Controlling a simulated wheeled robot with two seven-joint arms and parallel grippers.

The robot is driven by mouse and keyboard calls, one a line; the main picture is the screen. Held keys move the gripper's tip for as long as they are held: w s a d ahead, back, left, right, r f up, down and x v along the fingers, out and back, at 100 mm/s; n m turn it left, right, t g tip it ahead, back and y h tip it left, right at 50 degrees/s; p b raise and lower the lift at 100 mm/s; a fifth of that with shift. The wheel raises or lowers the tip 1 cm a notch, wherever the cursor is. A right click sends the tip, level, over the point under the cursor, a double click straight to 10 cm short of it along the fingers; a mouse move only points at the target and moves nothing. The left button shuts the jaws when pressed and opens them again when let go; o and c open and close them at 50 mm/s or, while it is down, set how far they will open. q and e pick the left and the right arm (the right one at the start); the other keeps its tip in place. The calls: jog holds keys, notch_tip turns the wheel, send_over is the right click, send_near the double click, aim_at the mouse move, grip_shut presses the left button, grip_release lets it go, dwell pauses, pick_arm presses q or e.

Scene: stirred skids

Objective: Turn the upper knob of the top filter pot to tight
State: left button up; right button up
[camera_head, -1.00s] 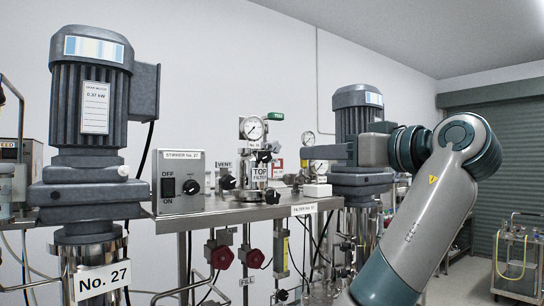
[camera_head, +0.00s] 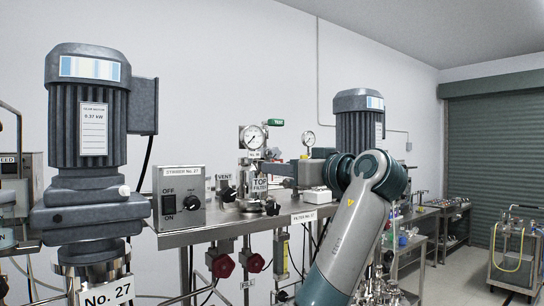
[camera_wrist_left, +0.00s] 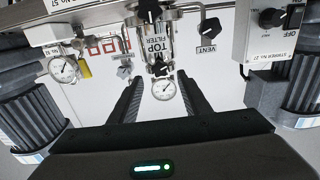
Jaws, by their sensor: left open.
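The top filter pot (camera_head: 246,190) is a small metal and glass vessel with a "TOP FILTER" label and a round gauge (camera_head: 252,137) above it. In the left wrist view, which is upside down, the pot (camera_wrist_left: 153,42) stands between and beyond my fingers. Its upper knob (camera_wrist_left: 160,69) is black and sits by the gauge; a lower black knob (camera_wrist_left: 149,10) is at the picture's top edge. My left gripper (camera_wrist_left: 161,82) is open and empty, facing the upper knob; contact cannot be seen. My right gripper is out of view.
A vent knob (camera_wrist_left: 209,23) is close beside the pot. The stirrer box (camera_head: 181,197) stands left of it on the steel shelf. Large motors (camera_head: 91,105) flank the shelf, and red valve handles (camera_head: 223,265) hang below. A white box (camera_head: 314,195) is right of the pot.

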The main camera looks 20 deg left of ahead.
pick_arm(q)
jog(key=shift+p+x, duration=1)
jog(key=shift+x, duration=1.35)
jog(key=shift+c, duration=0.3)
jog(key=c, duration=1)
